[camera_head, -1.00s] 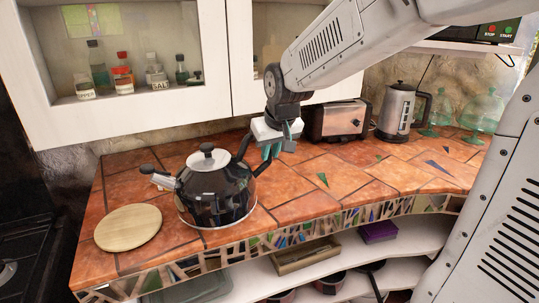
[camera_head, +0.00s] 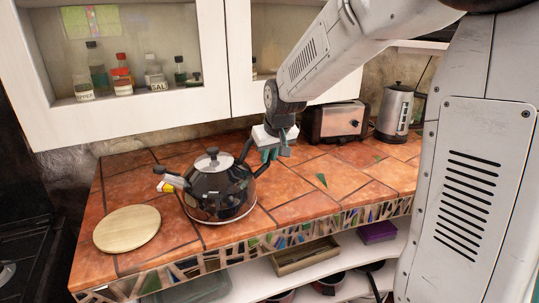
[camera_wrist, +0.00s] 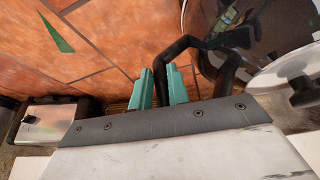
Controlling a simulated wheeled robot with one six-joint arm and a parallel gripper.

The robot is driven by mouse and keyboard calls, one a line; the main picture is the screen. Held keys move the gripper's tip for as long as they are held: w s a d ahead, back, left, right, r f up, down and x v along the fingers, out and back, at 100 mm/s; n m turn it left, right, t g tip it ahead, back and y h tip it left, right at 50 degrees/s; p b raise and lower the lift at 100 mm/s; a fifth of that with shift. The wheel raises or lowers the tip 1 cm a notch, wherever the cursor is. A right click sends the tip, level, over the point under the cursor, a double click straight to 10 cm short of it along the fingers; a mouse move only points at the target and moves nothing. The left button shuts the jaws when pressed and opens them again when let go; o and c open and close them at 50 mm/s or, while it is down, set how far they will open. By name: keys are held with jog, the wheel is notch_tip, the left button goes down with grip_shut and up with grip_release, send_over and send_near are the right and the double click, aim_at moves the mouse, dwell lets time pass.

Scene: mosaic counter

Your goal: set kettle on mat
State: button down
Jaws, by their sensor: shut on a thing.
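The black kettle (camera_head: 222,190) with its dark lid knob stands at the counter's front, its spout pointing left. The round pale wooden mat (camera_head: 127,229) lies flat and bare on the counter to the left of the kettle. My gripper (camera_head: 270,154) is at the kettle's right side, shut on its black handle. In the wrist view, the handle (camera_wrist: 180,46) runs down between the two teal fingers of my gripper (camera_wrist: 161,85). I cannot tell whether the kettle's base touches the counter.
A small red, yellow and white item (camera_head: 165,187) shows behind the spout. A toaster (camera_head: 336,122) and a steel jug kettle (camera_head: 395,108) stand at the back right. The white wall cabinet (camera_head: 130,115) hangs above the counter. Open tile lies between kettle and mat.

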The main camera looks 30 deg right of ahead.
jog(key=c, duration=1.3)
grip_release()
jog(key=shift+c, duration=0.2)
jog(key=shift+r, duration=0.1)
jog(key=v, duration=1.2)
jog(key=s+a+f+g, duration=0.1)
jog(key=s+a+f, duration=0.1)
jog(key=s, duration=1.2)
jog(key=s+a+f+g, duration=0.2)
jog(key=s+f, duration=0.2)
jog(key=s, duration=1.1)
jog(key=shift+g, duration=0.3)
